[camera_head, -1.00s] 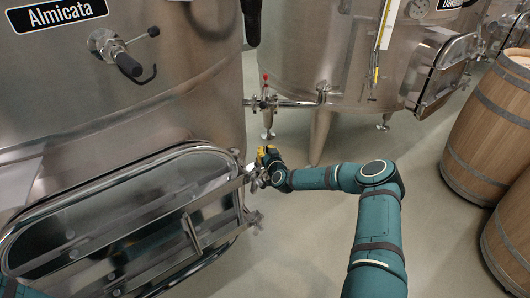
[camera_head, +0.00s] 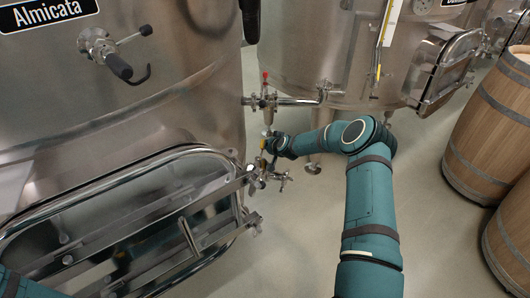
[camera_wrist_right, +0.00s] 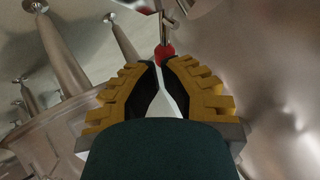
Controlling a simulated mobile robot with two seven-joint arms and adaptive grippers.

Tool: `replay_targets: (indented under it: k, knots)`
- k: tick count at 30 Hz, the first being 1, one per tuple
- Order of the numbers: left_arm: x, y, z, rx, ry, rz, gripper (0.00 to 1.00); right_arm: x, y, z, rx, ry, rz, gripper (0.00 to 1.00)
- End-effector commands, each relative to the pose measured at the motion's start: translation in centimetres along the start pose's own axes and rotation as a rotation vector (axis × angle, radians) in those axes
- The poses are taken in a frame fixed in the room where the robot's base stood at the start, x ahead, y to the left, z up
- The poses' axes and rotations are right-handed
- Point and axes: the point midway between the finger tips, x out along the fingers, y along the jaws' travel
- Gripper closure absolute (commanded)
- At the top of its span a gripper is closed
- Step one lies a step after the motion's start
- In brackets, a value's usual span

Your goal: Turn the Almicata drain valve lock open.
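The Almicata vat, with its name plate (camera_head: 45,12), fills the left of the head view. Its drain valve (camera_head: 256,174) is a small steel fitting low on its right side. My right gripper (camera_head: 265,146) is just above this valve, pointing left, and partly hides it. In the right wrist view, a red knob (camera_wrist_right: 164,52) on a thin steel stem is right at the tips of my right gripper (camera_wrist_right: 160,66). The yellow-backed fingers have a narrow gap between them; I cannot tell whether they hold the knob. My left gripper is out of view.
A similar red-tipped valve (camera_head: 264,96) sits on a pipe behind my right gripper. A second steel vat (camera_head: 310,45) stands behind. The Almicata vat's hatch (camera_head: 120,215) juts out at lower left. Barrels (camera_head: 490,125) stand at right. The floor between is clear.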

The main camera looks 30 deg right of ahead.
Motion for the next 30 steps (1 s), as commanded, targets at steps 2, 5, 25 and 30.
replay_targets:
  k: [2, 5, 25, 30]
  knots:
    - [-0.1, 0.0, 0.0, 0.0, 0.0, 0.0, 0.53, -0.1, -0.1, -0.2, -0.001, 0.002, -0.001, 1.0]
    - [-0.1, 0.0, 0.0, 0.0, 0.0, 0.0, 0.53, -0.1, -0.1, -0.1, -0.002, 0.002, -0.001, 1.0]
    - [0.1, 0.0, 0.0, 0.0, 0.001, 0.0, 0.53, -0.7, -0.5, 1.2, -0.003, 0.004, -0.001, 1.0]
    - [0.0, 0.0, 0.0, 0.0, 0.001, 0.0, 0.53, -0.8, -0.7, 1.0, -0.005, 0.004, -0.001, 1.0]
